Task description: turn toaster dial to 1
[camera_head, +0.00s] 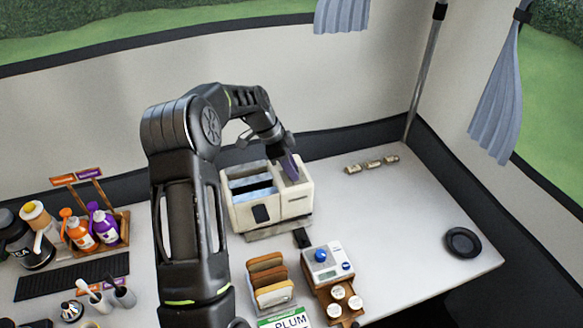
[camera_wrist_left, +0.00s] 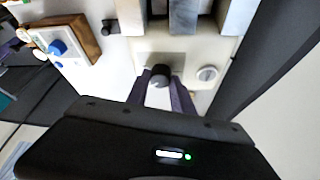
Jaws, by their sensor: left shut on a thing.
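The cream toaster (camera_head: 245,215) stands near the back of the white table, with its slots facing up. It also fills the upper middle of the left wrist view (camera_wrist_left: 190,50). My left gripper (camera_head: 290,168) reaches over its right part from above. In the left wrist view the gripper's two purple-grey fingers (camera_wrist_left: 160,92) are shut on a round black dial (camera_wrist_left: 160,72). A round whitish knob (camera_wrist_left: 207,74) sits to the right of the dial, apart from the fingers. The dial is hidden in the head view, and I cannot read its number marks. My right gripper is not in view.
A toast rack (camera_head: 268,275) and a white device with a blue knob (camera_head: 328,262) stand in front of the toaster. A bottle rack (camera_head: 123,225) is at the left. The table's right side is mostly clear around a black round dish (camera_head: 463,242).

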